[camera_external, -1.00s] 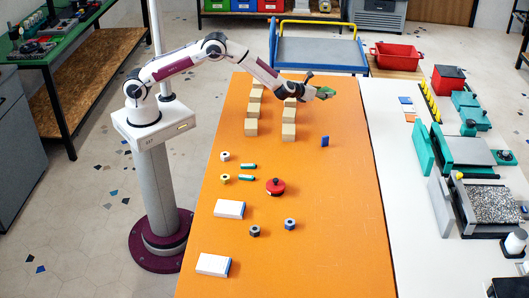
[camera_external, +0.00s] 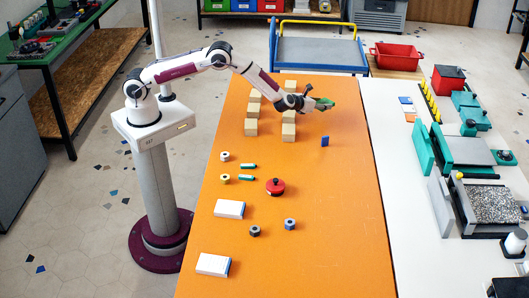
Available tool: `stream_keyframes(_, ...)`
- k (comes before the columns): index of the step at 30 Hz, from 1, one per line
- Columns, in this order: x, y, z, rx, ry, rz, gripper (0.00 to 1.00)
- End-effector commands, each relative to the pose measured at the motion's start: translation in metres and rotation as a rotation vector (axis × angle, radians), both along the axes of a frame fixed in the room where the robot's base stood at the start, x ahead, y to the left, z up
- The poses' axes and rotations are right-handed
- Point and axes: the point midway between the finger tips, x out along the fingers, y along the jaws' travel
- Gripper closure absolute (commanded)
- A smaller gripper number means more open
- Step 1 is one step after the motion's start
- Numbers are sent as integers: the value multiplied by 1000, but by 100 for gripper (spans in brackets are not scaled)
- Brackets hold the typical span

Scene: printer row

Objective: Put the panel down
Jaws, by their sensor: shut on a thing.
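My gripper (camera_external: 308,104) is over the far part of the orange table (camera_external: 330,220), beside the right-hand column of wooden blocks. It is shut on a green panel (camera_external: 323,104), which sticks out to the right of the fingers. The panel is small in the picture. I cannot tell its exact tilt or how high it is above the table.
Two columns of wooden blocks (camera_external: 288,131) stand near my gripper. A small blue block (camera_external: 325,141) stands in front of it. A red round lidded object (camera_external: 275,186), white boxes (camera_external: 229,209) and several small parts lie nearer. The table's right half is mostly clear.

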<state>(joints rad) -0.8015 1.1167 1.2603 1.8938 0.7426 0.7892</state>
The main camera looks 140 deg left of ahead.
Motion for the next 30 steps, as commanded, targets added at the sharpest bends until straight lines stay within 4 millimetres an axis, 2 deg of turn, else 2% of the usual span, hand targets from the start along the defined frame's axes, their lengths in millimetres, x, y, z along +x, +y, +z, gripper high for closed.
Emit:
stream_keyframes(5,0,0,-2,0,0,0,75)
stream_keyframes(18,0,0,-36,0,0,0,75)
stream_keyframes(30,0,0,-39,0,0,0,75)
